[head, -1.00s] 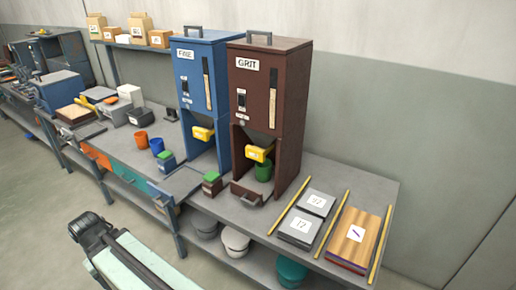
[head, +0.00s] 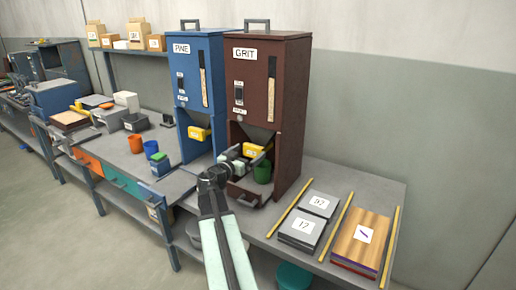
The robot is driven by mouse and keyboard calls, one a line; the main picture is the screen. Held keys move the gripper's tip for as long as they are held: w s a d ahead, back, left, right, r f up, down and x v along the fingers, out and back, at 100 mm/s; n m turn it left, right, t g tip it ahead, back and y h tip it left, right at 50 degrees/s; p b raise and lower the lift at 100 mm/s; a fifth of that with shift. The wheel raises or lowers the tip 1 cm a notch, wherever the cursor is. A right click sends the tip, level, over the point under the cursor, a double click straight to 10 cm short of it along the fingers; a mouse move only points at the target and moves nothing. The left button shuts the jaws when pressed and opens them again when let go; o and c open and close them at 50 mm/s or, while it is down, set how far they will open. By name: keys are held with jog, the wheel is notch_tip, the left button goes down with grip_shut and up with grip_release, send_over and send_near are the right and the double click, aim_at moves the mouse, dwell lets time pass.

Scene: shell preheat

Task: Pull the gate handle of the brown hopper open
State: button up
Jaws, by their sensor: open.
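The brown hopper (head: 270,85), labelled GRIT, stands on the bench right of the blue hopper. Its yellow gate handle (head: 252,150) sticks out at the top of the lower bay. A green cup (head: 263,173) stands in the bay below the handle. My gripper (head: 246,161) is open in front of the bay, close to the handle and slightly below it in the picture. I cannot tell whether it touches the handle.
The blue hopper (head: 199,90) stands close on the left, with its own yellow handle (head: 199,133). A brown tray (head: 243,194) sits low at the brown hopper's front. Dark plates (head: 318,204) and a wooden block (head: 361,238) lie between yellow strips on the right.

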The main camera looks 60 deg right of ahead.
jog(key=d, duration=0.7)
